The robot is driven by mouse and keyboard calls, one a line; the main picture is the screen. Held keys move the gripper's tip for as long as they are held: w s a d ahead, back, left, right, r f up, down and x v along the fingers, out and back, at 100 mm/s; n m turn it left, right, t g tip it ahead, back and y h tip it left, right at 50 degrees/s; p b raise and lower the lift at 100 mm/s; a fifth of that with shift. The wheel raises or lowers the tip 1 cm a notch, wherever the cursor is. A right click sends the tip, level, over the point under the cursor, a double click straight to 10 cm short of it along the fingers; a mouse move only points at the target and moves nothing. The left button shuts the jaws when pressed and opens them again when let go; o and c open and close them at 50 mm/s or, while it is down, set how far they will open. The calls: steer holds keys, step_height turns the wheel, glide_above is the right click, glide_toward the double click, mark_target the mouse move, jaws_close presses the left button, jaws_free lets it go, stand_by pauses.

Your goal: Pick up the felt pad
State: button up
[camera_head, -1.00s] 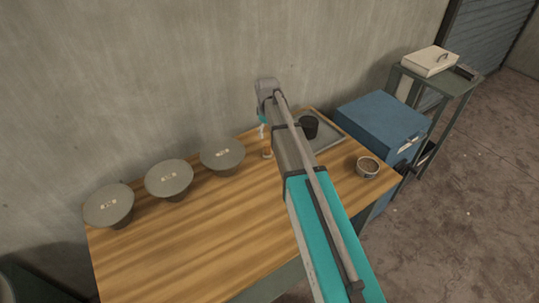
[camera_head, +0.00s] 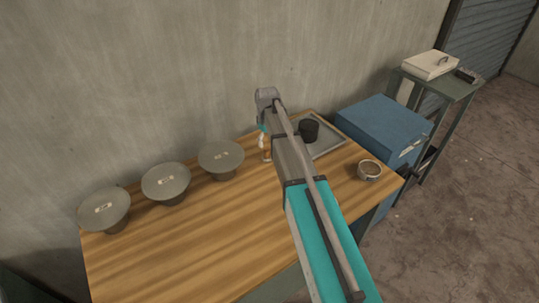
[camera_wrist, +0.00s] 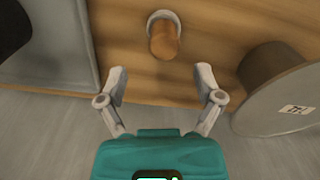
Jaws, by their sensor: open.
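A small upright piece with a brown wooden body and a pale grey round rim (camera_wrist: 164,38) stands on the table in the wrist view. It looks like the felt pad, though I cannot be sure. It also shows small in the head view (camera_head: 267,156), beside my arm. My gripper (camera_wrist: 161,86) is open and empty, its two fingers spread on either side of the piece's line and short of it. In the head view my gripper (camera_head: 263,141) hangs near the piece, partly hidden by my arm.
A grey tray (camera_head: 330,146) with a black cup (camera_head: 309,130) is at the back right. Several grey labelled discs on stems (camera_head: 221,156) line the left. A small round bowl (camera_head: 369,170) sits at the right. A blue box (camera_head: 385,125) stands beyond. The table's front is clear.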

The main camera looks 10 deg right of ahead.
mark_target(267, 148)
steer(key=shift+a+f+b, duration=0.15)
steer(key=shift+f+b, duration=2.25)
steer(key=shift+f, duration=0.1)
steer(key=shift+c, duration=0.3)
jaws_close()
steer(key=shift+r, duration=0.15)
step_height(267, 148, up, 2)
steer(key=p, duration=0.2)
steer(key=shift+r+p, duration=0.25)
steer(key=shift+p, duration=0.15)
steer(key=s+a+r+p, duration=0.4)
steer(key=s+r+p, duration=0.6)
steer(key=s, duration=0.3)
steer(key=shift+s+r, duration=0.15)
steer(key=shift+s, duration=0.15)
steer(key=shift+d, duration=0.1)
